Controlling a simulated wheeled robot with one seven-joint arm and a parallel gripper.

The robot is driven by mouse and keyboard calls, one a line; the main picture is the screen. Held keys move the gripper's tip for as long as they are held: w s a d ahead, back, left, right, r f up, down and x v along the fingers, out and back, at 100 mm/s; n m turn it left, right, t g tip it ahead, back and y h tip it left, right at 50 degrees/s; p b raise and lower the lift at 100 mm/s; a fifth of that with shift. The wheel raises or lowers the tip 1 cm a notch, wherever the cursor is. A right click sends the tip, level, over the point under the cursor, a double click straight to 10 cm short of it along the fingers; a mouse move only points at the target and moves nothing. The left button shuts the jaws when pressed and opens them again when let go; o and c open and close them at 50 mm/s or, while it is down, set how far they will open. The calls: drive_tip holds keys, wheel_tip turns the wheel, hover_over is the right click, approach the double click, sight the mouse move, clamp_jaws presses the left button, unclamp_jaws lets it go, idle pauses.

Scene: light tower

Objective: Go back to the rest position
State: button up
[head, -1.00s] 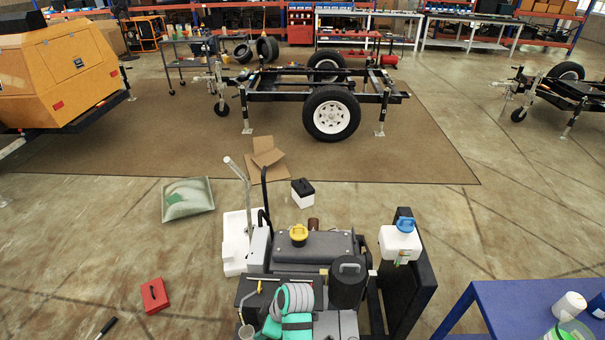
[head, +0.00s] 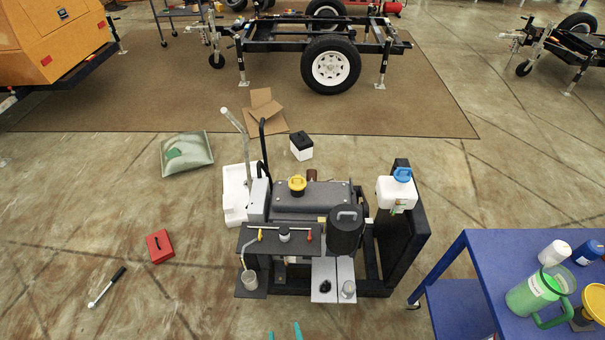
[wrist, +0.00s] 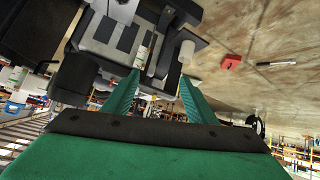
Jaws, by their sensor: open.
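My gripper (wrist: 160,95) shows in the wrist view with two green fingers spread apart and nothing between them. In the head view only its teal fingertips (head: 286,333) show at the bottom edge. The engine unit (head: 312,195), with a yellow cap, black canister and white tank with a blue cap, stands on the floor ahead. My fingers are apart from it, on the near side. The rest of my arm is out of the head view.
A blue table (head: 480,265) at the right holds a green jug (head: 533,290) and bottles. A red box (head: 160,246) and a ratchet-like tool (head: 107,287) lie on the floor at left. Floor at left is mostly clear.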

drive_tip(key=s+d+r+m+t+h, duration=0.1)
drive_tip(key=s+d+r+m+t, duration=0.1)
drive_tip(key=s+r, duration=0.5)
drive_tip(key=s+d+r+m+t, duration=0.2)
drive_tip(key=s+r, duration=0.5)
drive_tip(key=r, duration=0.5)
drive_tip(key=shift+s+d+r+t+h, duration=0.15)
drive_tip(key=shift+d+r+t+h, duration=0.2)
drive_tip(key=shift+d+t, duration=0.3)
drive_tip(key=shift+a, duration=0.1)
